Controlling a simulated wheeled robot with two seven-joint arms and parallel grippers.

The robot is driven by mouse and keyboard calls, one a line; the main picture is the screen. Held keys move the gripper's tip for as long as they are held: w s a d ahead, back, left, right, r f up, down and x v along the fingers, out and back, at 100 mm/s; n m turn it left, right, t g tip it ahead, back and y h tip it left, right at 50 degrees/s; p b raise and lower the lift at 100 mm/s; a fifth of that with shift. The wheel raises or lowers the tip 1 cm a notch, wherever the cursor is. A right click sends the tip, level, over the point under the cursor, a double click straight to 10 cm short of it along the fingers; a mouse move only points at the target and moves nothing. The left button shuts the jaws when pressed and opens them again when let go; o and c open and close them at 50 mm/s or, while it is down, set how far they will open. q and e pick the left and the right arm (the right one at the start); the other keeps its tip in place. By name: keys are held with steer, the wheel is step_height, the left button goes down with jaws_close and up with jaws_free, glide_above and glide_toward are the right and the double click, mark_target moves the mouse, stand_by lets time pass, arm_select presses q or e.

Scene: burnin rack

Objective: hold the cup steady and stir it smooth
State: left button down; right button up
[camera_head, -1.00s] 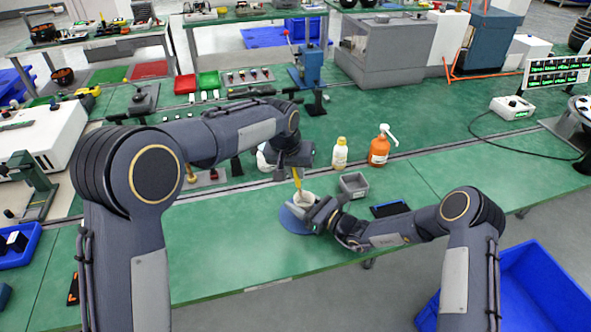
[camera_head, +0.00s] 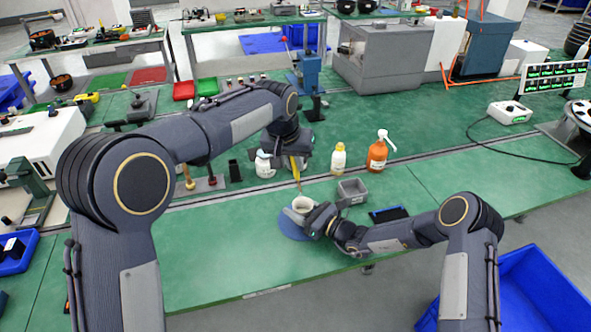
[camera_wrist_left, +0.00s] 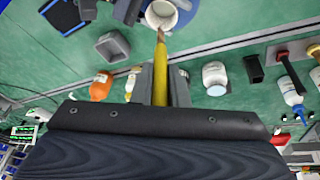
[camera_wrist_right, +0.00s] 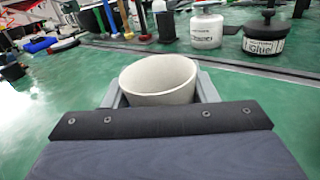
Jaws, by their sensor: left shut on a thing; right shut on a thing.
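The pale cup (camera_head: 300,205) stands at the blue round mat (camera_head: 290,227) near the front of the green bench. My right gripper (camera_head: 317,214) is shut around the cup from the right. In the right wrist view the cup (camera_wrist_right: 158,78) sits upright between the fingers, its inner floor hidden. My left gripper (camera_head: 293,153) is shut on a yellow-handled stirring tool (camera_head: 294,164), held pointing down above the cup. The tool's brownish tip (camera_wrist_left: 161,37) shows close to the cup (camera_wrist_left: 160,14) in the left wrist view. No tool shows inside the cup in the right wrist view.
A grey open bin (camera_head: 352,192) and a dark blue-edged tray (camera_head: 388,214) lie to the right of the cup. Behind stand a white jar (camera_head: 264,166), a cream bottle (camera_head: 338,160) and an orange pump bottle (camera_head: 377,153). The bench front left of the mat is clear.

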steer(key=o, duration=1.1)
steer(key=shift+c, duration=0.2)
steer(key=v, duration=1.2)
steer(key=shift+d, duration=0.15)
